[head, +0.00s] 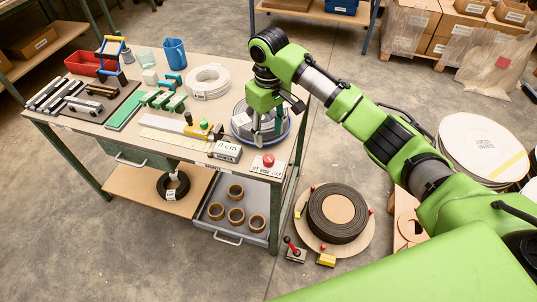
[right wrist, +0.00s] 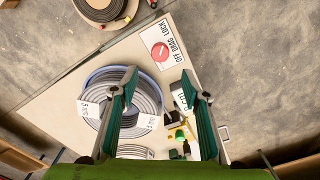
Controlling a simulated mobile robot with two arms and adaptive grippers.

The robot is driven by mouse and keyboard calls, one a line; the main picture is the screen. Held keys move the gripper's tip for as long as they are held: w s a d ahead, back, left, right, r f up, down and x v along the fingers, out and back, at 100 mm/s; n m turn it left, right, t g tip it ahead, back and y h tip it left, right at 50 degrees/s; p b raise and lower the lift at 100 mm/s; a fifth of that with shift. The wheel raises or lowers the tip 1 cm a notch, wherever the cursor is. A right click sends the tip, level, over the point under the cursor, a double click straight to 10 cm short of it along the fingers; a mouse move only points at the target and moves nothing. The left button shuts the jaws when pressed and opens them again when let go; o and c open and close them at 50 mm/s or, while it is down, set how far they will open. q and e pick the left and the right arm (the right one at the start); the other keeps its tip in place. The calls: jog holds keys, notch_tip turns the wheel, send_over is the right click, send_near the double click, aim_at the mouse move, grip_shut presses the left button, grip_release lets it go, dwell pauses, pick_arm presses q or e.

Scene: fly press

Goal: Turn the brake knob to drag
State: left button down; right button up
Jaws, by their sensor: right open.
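The brake knob (head: 268,160) is a round red knob on a white plate (head: 267,170) marked OFF, DRAG and LOCK, at the table's front right corner. In the right wrist view the knob (right wrist: 160,51) shows from above with a pale mark on it; I cannot tell which word the mark points to. My right gripper (head: 268,134) is open and empty, above the coil behind the knob. In the right wrist view its fingers (right wrist: 159,82) are spread, with the knob beyond their tips, apart from them. My left gripper is not in view.
A grey coil in a blue-rimmed holder (right wrist: 88,118) lies under the right gripper. A 0 cm display (head: 228,152) and a small yellow-green device (head: 203,130) stand left of the knob. Another coil (head: 208,80) and tools cover the table. A dark roll (head: 338,213) lies on the floor.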

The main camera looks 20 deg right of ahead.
aim_at(268, 158)
notch_tip(268, 158, down, 11)
jog(key=shift+r+p, duration=0.1)
jog(key=shift+p, duration=0.35)
jog(key=c, duration=1.1)
